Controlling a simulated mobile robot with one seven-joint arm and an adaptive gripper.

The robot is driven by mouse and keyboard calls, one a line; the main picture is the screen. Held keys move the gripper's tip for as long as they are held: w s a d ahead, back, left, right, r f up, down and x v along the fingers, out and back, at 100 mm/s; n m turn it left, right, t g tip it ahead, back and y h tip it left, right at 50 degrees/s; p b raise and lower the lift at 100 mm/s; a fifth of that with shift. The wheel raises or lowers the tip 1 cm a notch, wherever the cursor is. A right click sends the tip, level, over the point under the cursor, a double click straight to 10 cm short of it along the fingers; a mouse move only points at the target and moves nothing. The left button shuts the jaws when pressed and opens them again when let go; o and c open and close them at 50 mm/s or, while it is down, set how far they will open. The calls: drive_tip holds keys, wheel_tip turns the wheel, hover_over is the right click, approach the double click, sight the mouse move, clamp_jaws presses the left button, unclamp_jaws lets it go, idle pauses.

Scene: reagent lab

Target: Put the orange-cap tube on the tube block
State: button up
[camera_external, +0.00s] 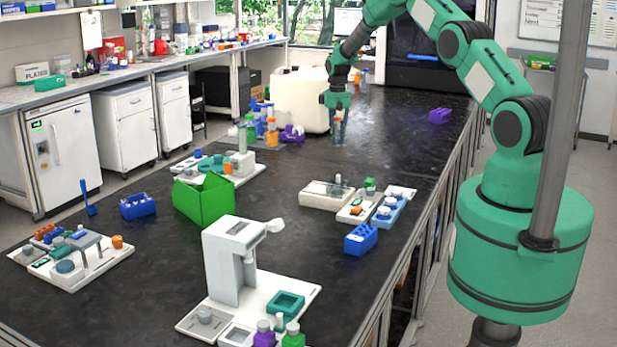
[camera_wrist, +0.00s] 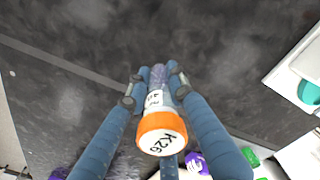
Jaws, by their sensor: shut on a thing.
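The orange-cap tube (camera_wrist: 162,131) is between the blue fingers of my gripper (camera_wrist: 155,92) in the wrist view. Its cap faces the camera and reads K26; the clear body with a white label points away. In the external view my gripper (camera_external: 338,104) points down over the far part of the bench, with the tube (camera_external: 338,132) below it, roughly upright. I cannot tell whether the tube's lower end touches the bench. Blue blocks with holes stand at right of centre (camera_external: 361,239) and at left (camera_external: 138,206). I cannot tell which one is the tube block.
Bottles in several colours (camera_external: 271,132) stand just left of my gripper, with a white box (camera_external: 300,100) behind. A green bin (camera_external: 204,198) and white stations (camera_external: 327,194) stand nearer. The black bench (camera_external: 400,150) is mostly clear right of the gripper.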

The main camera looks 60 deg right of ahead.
drive_tip(key=r, duration=0.1)
drive_tip(key=a+r, duration=0.1)
drive_tip(key=shift+r, duration=0.3)
drive_tip(key=s+a+r, duration=0.1)
drive_tip(key=s+a, duration=0.3)
drive_tip(key=a, duration=0.6)
drive_tip(key=s+a+r, duration=0.1)
drive_tip(key=s+a, duration=0.4)
drive_tip(key=a, duration=0.5)
drive_tip(key=s+a+r, duration=0.1)
drive_tip(key=s+a, duration=0.3)
drive_tip(key=a, duration=0.6)
drive_tip(key=s+a+f, duration=0.1)
drive_tip(key=s+a, duration=0.6)
drive_tip(key=s, duration=0.3)
drive_tip(key=s+a+f+n, duration=0.1)
drive_tip(key=s+a, duration=0.6)
drive_tip(key=s, duration=0.4)
drive_tip(key=s+a+f, duration=0.1)
drive_tip(key=s+a, duration=0.6)
drive_tip(key=s, duration=0.3)
wheel_tip(320, 180, down, 5)
drive_tip(key=shift+w+f, duration=0.1)
hover_over(362, 233)
drive_tip(key=shift+w+d+f, duration=0.1)
drive_tip(key=shift+f, duration=0.7)
